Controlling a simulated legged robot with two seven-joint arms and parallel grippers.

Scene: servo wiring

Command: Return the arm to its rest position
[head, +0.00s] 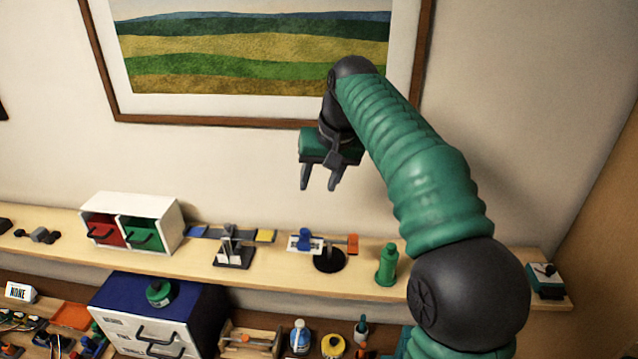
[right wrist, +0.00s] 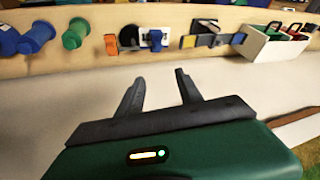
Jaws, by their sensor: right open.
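My right gripper (head: 319,178) is raised in front of the wall, above the shelf. Its two dark fingers point down, stand apart and hold nothing. In the right wrist view the fingers (right wrist: 160,88) also show open, with only pale wall between them. My right arm (head: 415,165), green and ribbed with dark joints, rises from the lower right and bends over at the top. My left gripper is in neither view.
The wooden shelf (head: 75,245) carries a white box with red and green drawers (head: 131,225), two small mechanisms (head: 235,248) and (head: 328,256), and a green bottle (head: 386,266). A blue cabinet (head: 150,320) stands below. A framed picture (head: 255,45) hangs behind my arm.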

